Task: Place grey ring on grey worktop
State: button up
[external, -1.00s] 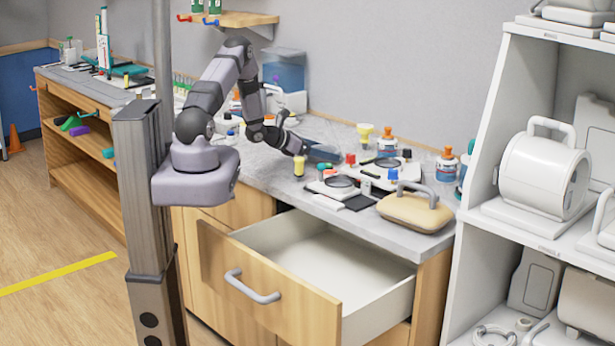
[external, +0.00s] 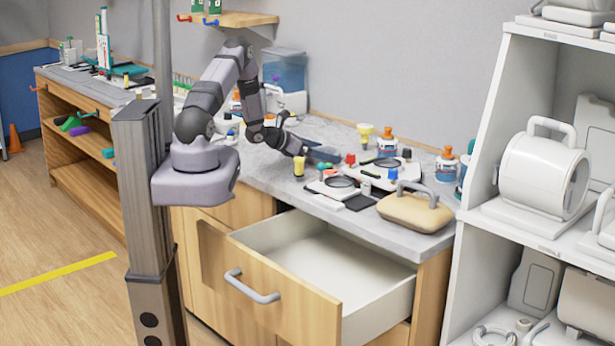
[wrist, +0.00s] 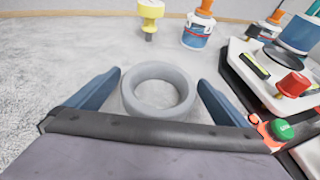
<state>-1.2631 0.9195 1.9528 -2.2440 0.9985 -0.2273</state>
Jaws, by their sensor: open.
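The grey ring (wrist: 129,91) lies on the grey worktop (wrist: 60,60) in the wrist view, between the two blue fingers of my open gripper (wrist: 160,82). A strip of worktop shows between the ring and each finger, and I see no contact. In the external view my gripper (external: 322,156) reaches low over the grey worktop (external: 375,224) toward the wall. The ring cannot be made out there.
A yellow-topped item (wrist: 151,14) and an orange-capped bottle (wrist: 197,30) stand beyond the ring. A white tray with a red knob (wrist: 293,84) is close on the right. An open drawer (external: 330,262) juts out below the worktop. Left of the ring is clear.

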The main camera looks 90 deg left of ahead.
jog(key=shift+s+d+r+b, duration=0.15)
jog(key=shift+s+b, duration=0.2)
jog(key=b+v, duration=0.3)
jog(key=v, duration=0.8)
jog(key=shift+d, duration=0.15)
